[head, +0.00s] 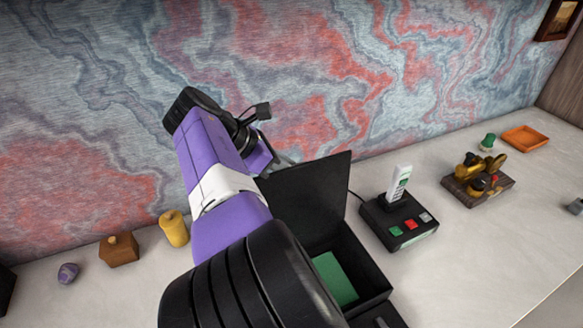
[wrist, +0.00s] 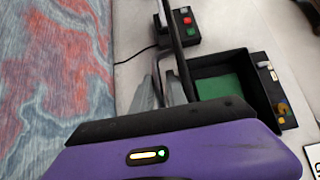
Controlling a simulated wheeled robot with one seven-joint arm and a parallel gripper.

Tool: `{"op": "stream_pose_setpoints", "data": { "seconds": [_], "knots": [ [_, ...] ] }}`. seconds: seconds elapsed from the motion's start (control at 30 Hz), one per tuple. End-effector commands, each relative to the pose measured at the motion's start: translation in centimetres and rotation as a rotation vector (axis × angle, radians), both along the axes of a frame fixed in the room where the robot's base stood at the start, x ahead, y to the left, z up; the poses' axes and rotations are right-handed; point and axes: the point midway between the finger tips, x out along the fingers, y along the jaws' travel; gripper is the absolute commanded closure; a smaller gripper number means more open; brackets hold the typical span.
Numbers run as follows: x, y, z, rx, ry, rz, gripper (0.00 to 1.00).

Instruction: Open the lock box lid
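The black lock box (head: 374,262) stands on the desk with its lid (head: 312,195) raised, roughly upright. Its green inner floor (head: 335,278) shows. In the wrist view the box (wrist: 262,88) is at the right, and the lid (wrist: 176,38) is seen nearly edge-on as a dark bar. My gripper (wrist: 160,88) is at the lid's back side, between the lid and the wall, with grey fingers close to it. I cannot tell whether they touch it or how far apart they are. In the head view the lid and my arm hide most of the fingers.
A wooden item with brass parts (head: 478,180) and an orange tray (head: 526,139) are further right. The patterned wall rises behind.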

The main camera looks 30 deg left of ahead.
Motion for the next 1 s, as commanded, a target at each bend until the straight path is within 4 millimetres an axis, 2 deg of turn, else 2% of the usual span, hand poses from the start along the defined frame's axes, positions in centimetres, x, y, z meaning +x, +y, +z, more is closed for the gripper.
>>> {"op": "stream_pose_setpoints", "data": {
  "seconds": [0.1, 0.4, 1.0],
  "knots": [
    [-1.1, 0.9, 1.5, 0.001, -0.001, 0.003, 0.80],
    [-3.5, 2.8, 4.3, 0.000, 0.002, 0.001, 0.80],
    [-3.9, 3.1, 5.2, -0.002, 0.004, -0.001, 0.80]
  ]
}}
